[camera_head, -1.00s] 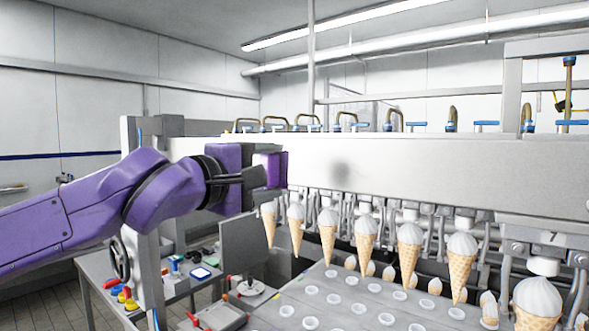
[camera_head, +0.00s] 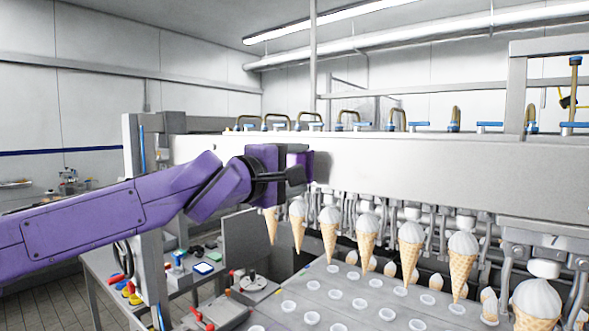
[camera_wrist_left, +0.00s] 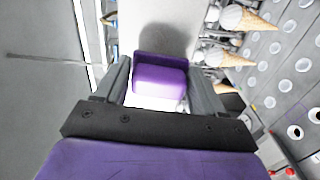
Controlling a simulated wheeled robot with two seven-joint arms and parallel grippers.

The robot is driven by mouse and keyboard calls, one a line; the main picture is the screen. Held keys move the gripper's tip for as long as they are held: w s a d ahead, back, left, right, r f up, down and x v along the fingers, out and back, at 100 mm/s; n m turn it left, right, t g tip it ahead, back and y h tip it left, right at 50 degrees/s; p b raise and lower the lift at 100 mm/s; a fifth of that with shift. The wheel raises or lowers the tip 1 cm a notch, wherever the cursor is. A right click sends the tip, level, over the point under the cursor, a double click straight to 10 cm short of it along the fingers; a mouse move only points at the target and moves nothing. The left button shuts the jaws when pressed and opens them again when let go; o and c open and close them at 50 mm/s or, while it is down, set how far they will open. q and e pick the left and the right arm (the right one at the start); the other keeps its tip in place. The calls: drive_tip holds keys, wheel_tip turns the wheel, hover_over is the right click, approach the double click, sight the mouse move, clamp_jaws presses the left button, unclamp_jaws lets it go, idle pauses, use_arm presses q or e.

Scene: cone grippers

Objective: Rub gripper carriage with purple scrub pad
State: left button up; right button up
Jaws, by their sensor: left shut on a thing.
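The gripper carriage (camera_head: 450,170) is a long pale beam across the head view, with ice cream cones (camera_head: 410,250) hanging in a row beneath it. My left gripper (camera_head: 292,174) is at the carriage's front face, towards its left part. It is shut on the purple scrub pad (camera_head: 306,160), whose far side faces the carriage. The wrist view shows the pad (camera_wrist_left: 160,80) between the two fingers; whether it touches the carriage is hard to tell. A dark round patch (camera_wrist_left: 165,42) shows on the pale surface just beyond the pad. My right gripper is out of view.
Below the cones is a plate with round holes (camera_head: 359,303). Brass-coloured bent pipes (camera_head: 397,118) and blue fittings line the carriage's top.

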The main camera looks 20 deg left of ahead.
use_arm(q)
drive_tip(key=shift+p+x, duration=0.3)
drive_tip(key=shift+x, duration=0.7)
